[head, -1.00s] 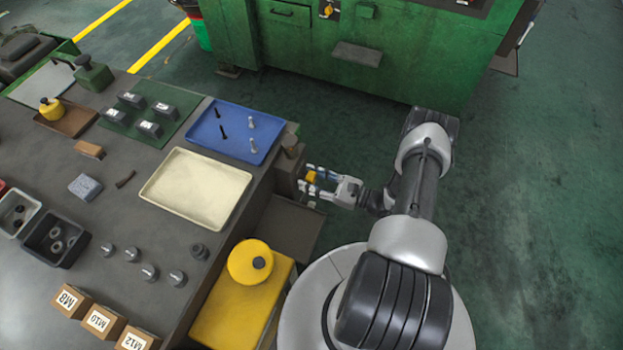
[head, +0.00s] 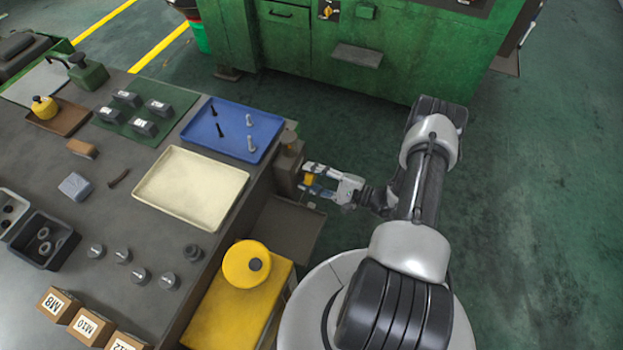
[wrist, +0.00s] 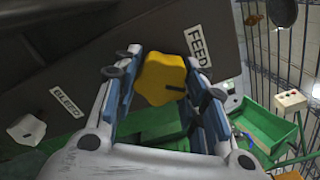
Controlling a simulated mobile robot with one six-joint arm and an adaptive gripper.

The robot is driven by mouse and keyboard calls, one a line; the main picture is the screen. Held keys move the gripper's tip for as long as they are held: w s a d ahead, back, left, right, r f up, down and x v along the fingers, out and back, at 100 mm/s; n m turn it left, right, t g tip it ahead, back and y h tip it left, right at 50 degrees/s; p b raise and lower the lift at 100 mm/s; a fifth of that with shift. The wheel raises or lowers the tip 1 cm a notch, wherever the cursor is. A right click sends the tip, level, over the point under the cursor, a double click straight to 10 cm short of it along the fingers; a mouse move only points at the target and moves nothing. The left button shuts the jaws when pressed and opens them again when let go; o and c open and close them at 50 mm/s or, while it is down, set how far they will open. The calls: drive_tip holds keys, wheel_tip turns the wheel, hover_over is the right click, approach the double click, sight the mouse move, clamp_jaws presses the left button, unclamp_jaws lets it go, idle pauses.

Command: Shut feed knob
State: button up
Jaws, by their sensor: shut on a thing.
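The yellow feed knob (wrist: 160,80) sits on a dark panel beside the white FEED label (wrist: 198,46) in the wrist view. A dark mark shows on the knob's face. My gripper (wrist: 165,88) has its blue-padded fingers on either side of the knob and is shut on it. In the head view my gripper (head: 311,182) reaches left to the dark box (head: 287,170) at the bench's right end, with a bit of the yellow knob (head: 308,179) showing between the fingers. A pale knob (wrist: 27,129) sits near the BLEED label (wrist: 67,103).
A blue tray (head: 268,150) and a cream tray (head: 147,190) lie on the bench near the box. A yellow cabinet (head: 225,312) stands below my gripper in the head view. A green machine (head: 400,75) stands behind. Open floor (head: 540,220) lies to the right.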

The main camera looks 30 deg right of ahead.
drive_tip(key=n+b, duration=0.1)
drive_tip(key=n, duration=0.2)
drive_tip(key=shift+r+n, duration=0.1)
drive_tip(key=shift+n, duration=0.3)
drive_tip(key=shift+r+n+b, duration=0.1)
drive_tip(key=shift+n+b, duration=0.5)
drive_tip(key=shift+n, duration=1.2)
drive_tip(key=o, duration=1.1)
drive_tip(key=shift+d, duration=0.1)
drive_tip(key=v, duration=1.2)
